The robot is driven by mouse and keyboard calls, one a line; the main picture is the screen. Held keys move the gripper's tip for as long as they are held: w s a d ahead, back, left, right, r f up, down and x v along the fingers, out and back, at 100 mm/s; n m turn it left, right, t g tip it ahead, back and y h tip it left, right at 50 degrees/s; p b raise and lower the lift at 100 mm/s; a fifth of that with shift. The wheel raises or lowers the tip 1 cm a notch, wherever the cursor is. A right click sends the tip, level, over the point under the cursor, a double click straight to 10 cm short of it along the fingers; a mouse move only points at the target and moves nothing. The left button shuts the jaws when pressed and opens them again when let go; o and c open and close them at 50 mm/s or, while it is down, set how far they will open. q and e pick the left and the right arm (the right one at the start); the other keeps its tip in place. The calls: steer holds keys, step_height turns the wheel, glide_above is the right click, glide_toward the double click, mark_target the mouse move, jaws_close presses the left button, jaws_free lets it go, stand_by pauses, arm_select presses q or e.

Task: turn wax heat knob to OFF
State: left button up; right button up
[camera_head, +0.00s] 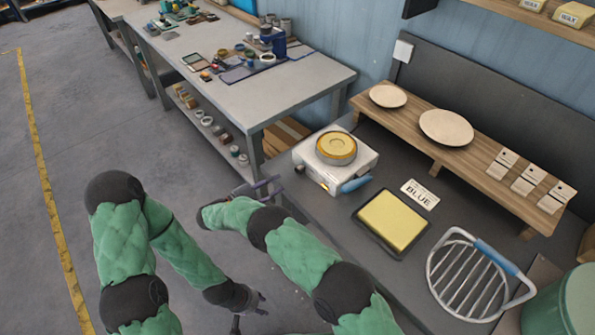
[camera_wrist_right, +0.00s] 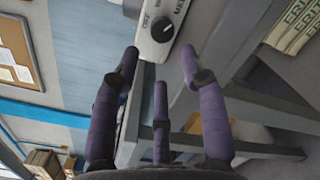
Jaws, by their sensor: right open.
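The wax heater (camera_head: 309,152) is a white box on the dark bench in the head view, with a round pan of yellow wax (camera_head: 336,146) on top. Its black heat knob (camera_wrist_right: 163,29) shows in the right wrist view on a light panel, with OFF printed to its left and a partly cut MELT label to its upper right. The knob's light mark seems to point up and right. My right gripper (camera_head: 270,188) is open, in front of the heater and apart from it. Its spread purple fingers (camera_wrist_right: 160,62) point toward the knob. My left gripper (camera_head: 248,311) is open and empty, low over the floor.
A blue handle (camera_head: 355,184) sits at the heater's right corner. A wooden shelf (camera_head: 437,150) with plates stands behind. Another workbench (camera_head: 235,95) is at the back left.

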mark_target(297, 171)
steer(key=x, duration=0.9)
steer(key=shift+b, duration=0.4)
steer(key=shift+f, duration=0.1)
steer(key=c, duration=0.9)
